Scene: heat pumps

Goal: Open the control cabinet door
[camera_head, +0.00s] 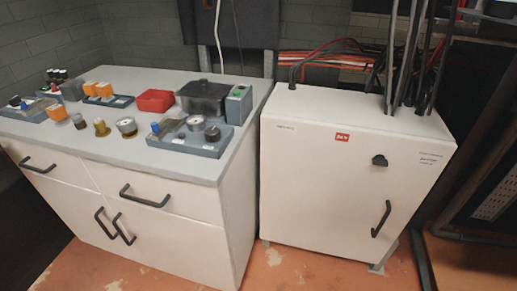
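The control cabinet (340,105) is a white box on short feet, standing at the right of the view from my head camera. Its front door (315,185) looks shut, flush with the cabinet. A black vertical bar handle (381,219) sits at the lower right of the door. A small black knob or latch (380,160) sits above the handle. A red label (342,137) is near the door's top edge. My gripper is not in view.
A white counter (180,172) with drawers and black handles stands close left of the cabinet. Trays of parts, a red box (156,101) and a dark container (203,97) lie on it. Black cables (407,60) rise from the cabinet top. Dark pipes (470,190) stand at the right.

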